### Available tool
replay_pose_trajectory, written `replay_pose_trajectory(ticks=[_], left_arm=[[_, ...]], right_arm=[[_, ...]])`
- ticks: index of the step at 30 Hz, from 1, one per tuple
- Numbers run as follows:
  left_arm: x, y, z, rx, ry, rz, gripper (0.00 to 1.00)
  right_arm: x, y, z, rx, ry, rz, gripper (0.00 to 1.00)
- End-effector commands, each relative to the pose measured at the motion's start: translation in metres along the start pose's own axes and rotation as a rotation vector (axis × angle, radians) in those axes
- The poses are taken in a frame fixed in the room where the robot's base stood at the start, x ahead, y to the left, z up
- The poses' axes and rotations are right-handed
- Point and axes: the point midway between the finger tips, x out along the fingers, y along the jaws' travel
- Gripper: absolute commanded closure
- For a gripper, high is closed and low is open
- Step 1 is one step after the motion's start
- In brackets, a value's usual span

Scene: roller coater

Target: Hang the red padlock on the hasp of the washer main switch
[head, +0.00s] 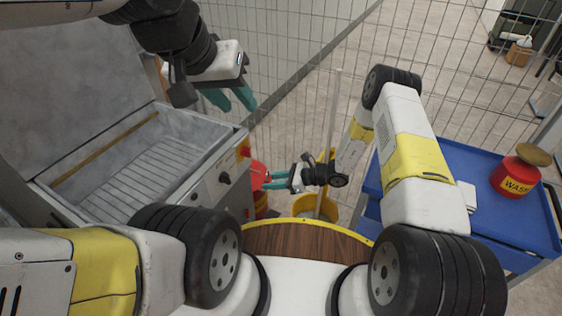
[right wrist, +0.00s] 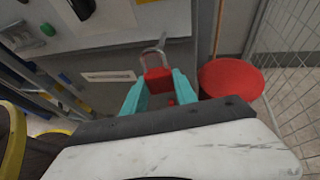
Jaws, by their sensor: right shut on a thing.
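The red padlock (right wrist: 157,79) sits between the teal fingers of my right gripper (right wrist: 158,87) in the right wrist view, its pale shackle pointing up and away, in front of the washer's grey panel. In the head view my right gripper (head: 267,181) is beside the washer (head: 205,172) front; the padlock cannot be told from the red behind it. A black rotary knob (head: 224,178) shows on the panel, and a black switch part (right wrist: 84,8) at the wrist view's top edge. I cannot make out the hasp clearly.
A red round container (right wrist: 231,79) stands close right of my right gripper in the wrist view. A yellow bucket (head: 326,208) with a pole stands near my right arm. A blue cart (head: 490,226) carries a red can (head: 513,178). Wire fencing closes the back.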

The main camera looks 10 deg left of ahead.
Motion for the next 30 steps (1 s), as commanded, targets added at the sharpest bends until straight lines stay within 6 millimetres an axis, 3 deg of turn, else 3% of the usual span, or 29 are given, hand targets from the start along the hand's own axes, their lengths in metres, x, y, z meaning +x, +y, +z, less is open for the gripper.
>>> replay_pose_trajectory(ticks=[30], left_arm=[[0.0, 0.0, 0.0, 0.0, 0.0, 0.0, 0.64]], right_arm=[[0.054, -0.015, 0.012, 0.001, 0.0, -0.001, 1.0]])
